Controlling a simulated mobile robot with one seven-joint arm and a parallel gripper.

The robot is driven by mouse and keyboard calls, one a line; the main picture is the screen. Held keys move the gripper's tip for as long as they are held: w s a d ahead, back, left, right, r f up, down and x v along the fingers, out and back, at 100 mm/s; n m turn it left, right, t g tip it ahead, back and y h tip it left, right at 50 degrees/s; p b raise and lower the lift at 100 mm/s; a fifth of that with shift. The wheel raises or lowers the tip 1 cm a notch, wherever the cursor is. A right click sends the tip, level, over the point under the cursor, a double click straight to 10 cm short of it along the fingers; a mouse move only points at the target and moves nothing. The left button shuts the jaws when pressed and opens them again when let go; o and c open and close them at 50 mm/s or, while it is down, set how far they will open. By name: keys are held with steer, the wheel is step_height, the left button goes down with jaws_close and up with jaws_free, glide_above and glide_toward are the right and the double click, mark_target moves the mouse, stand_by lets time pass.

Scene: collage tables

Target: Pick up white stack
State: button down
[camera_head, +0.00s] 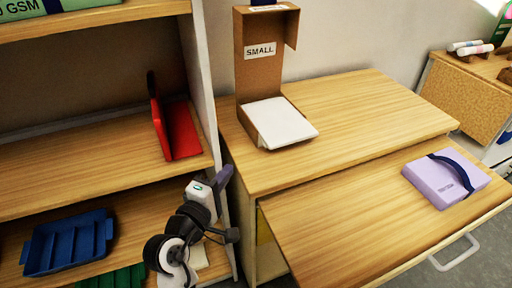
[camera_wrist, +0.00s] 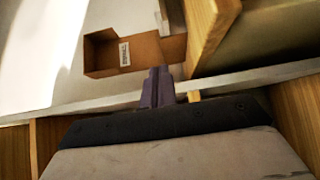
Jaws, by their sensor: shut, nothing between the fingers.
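The white stack (camera_head: 281,122) lies flat at the base of an open brown cardboard box (camera_head: 266,50) on the wooden table, its front end jutting past the box. The box has a tall upright back with a "SMALL" label. It also shows in the wrist view (camera_wrist: 101,55), seen sideways; I cannot clearly make out the stack there. My gripper (camera_head: 223,177) is well left of and below the stack, near the shelf's side panel, and touches neither stack nor box. In the wrist view its purple-grey fingers (camera_wrist: 158,86) are together and empty.
A shelf on the left holds a red stand (camera_head: 181,130), a blue tray (camera_head: 70,245) and a green tray (camera_head: 115,277). A lavender box (camera_head: 445,180) with a dark strap sits on the lower front surface (camera_head: 330,230). The table right of the stack is clear.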

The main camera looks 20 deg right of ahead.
steer(key=x, duration=0.9)
steer(key=shift+a+r, duration=0.1)
steer(key=shift+r, duration=0.05)
steer(key=d+p, duration=0.1)
steer(key=d, duration=0.2)
steer(key=shift+w+d, duration=0.15)
steer(key=shift+w, duration=0.05)
steer(key=shift+d, duration=0.4)
steer(key=shift+d+p, duration=0.65)
steer(key=shift+d, duration=0.75)
steer(key=shift+w+a, duration=0.1)
steer(key=shift+a, duration=0.05)
